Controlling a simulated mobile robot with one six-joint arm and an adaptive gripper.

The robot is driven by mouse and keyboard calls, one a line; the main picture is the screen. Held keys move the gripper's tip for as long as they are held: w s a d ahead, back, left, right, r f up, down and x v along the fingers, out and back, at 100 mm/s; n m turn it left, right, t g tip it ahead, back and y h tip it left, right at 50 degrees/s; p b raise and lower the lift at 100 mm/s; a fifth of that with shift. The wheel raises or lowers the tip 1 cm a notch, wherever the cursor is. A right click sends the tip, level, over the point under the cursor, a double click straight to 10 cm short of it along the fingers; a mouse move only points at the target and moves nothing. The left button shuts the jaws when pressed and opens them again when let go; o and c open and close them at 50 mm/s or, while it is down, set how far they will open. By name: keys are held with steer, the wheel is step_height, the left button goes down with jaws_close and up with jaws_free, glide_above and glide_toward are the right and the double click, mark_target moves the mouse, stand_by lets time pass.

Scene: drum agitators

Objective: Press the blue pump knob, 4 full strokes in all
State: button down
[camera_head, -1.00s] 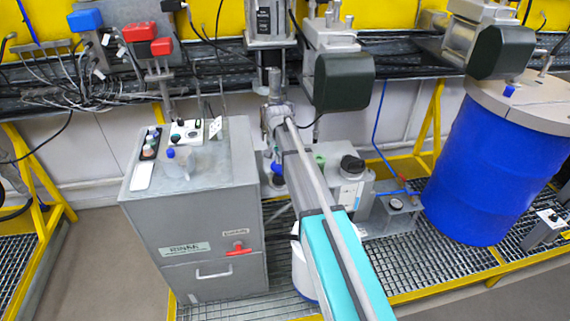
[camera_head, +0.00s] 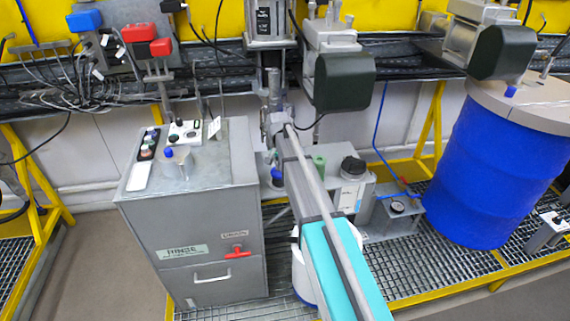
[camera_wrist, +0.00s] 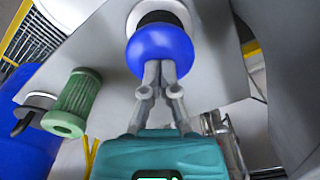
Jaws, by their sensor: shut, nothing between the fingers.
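The blue pump knob (camera_wrist: 160,53) is a round ball on a white collar, at the top middle of the wrist view. In the head view the blue knob (camera_head: 277,173) shows just left of my arm, on the grey unit behind the cabinet. My gripper (camera_wrist: 160,70) is shut and empty, with its fingertips at the near edge of the knob. They overlap the knob in the wrist view; I cannot tell whether they touch it. In the head view my arm mostly hides the fingers.
A grey cabinet (camera_head: 205,240) with a red handle is left of my arm. A large blue drum (camera_head: 490,165) stands at the right. Motor housings hang above.

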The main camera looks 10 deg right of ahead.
steer(key=shift+r+p, duration=2.75)
steer(key=shift+f, duration=0.1)
steer(key=shift+f+b, duration=2.75)
steer(key=shift+b, duration=0.15)
steer(key=shift+r, duration=0.2)
steer(key=shift+r+p, duration=2.65)
steer(key=shift+p, duration=0.25)
steer(key=shift+f, duration=0.3)
